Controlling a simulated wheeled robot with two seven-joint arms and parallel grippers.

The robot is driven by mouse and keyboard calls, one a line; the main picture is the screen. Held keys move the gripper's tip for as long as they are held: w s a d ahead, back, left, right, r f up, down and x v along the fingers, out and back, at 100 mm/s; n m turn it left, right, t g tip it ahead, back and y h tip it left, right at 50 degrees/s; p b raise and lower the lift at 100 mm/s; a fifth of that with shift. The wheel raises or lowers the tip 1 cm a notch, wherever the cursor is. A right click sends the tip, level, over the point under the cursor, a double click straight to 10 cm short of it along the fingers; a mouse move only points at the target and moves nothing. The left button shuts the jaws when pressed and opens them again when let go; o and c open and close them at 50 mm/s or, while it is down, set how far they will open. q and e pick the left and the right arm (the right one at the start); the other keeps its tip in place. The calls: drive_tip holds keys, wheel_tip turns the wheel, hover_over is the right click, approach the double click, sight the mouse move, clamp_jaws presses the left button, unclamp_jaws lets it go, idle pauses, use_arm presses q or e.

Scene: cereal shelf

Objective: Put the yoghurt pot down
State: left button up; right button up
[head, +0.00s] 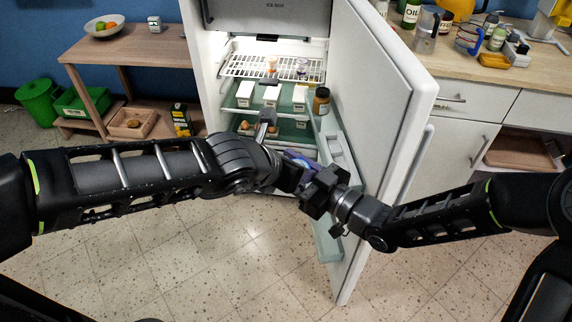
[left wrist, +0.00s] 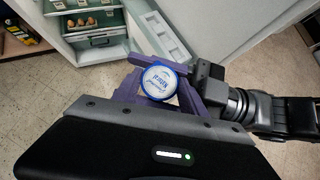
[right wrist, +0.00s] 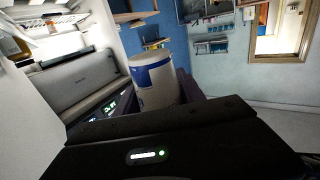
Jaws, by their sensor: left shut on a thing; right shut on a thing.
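The yoghurt pot (left wrist: 159,82) shows its round white lid with a blue rim and blue lettering in the left wrist view. In the right wrist view the pot (right wrist: 153,84) is a white tub with a blue band, seen from the side. My left gripper (head: 297,164) and my right gripper (head: 308,176) meet in front of the open fridge, both shut on the pot. Purple fingers flank it in the left wrist view. In the head view the grippers almost wholly hide the pot. It is held in the air, clear of any surface.
The fridge (head: 212,60) stands open, with a wire rack (head: 250,66) and glass shelves holding white cartons. Its door (head: 385,80) is swung out at the right, with a brown jar (head: 321,101) by its shelf. A counter (head: 480,75) stands right, a wooden table (head: 130,45) left.

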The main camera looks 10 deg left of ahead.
use_arm(q)
drive_tip(key=o, duration=1.4)
drive_tip(key=shift+o, duration=0.5)
drive_tip(key=shift+d, duration=0.15)
drive_tip(key=shift+s, duration=0.1)
drive_tip(key=v, duration=1.2)
drive_tip(key=shift+a, duration=0.2)
